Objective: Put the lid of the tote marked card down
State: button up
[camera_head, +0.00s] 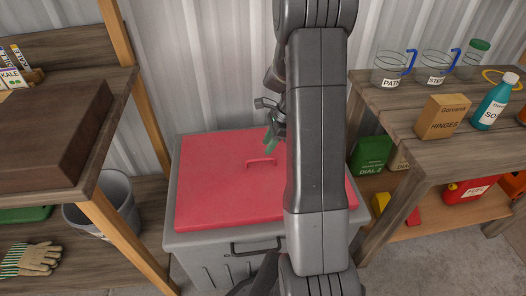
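A grey tote (225,262) stands on the floor between two wooden shelf units. Its red lid (215,185) lies flat over the top, with a small red handle (262,162) standing up near the middle. No marking reading card can be seen on the tote from here; my arm covers the right part of the lid and front. My gripper (271,142) points down over the back part of the lid, beside and behind the handle. It looks apart from the handle. It is small and partly behind my arm, so I cannot tell whether its fingers are open.
A left shelf (122,78) carries a dark brown box (50,135), with a grey bucket (115,205) and striped gloves (35,258) below. A right bench (400,100) holds measuring jugs, a hinges box (443,117) and a blue bottle (494,102). Concrete floor (430,265) is clear at front right.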

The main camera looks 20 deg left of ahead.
aim_at(260, 159)
jog(key=v, duration=0.4)
jog(key=b+x, duration=0.2)
jog(key=x, duration=1)
jog(key=shift+f, duration=0.1)
notch_tip(260, 159, up, 2)
jog(key=shift+r+p, duration=0.2)
jog(key=shift+p, duration=0.15)
jog(key=shift+r, duration=0.6)
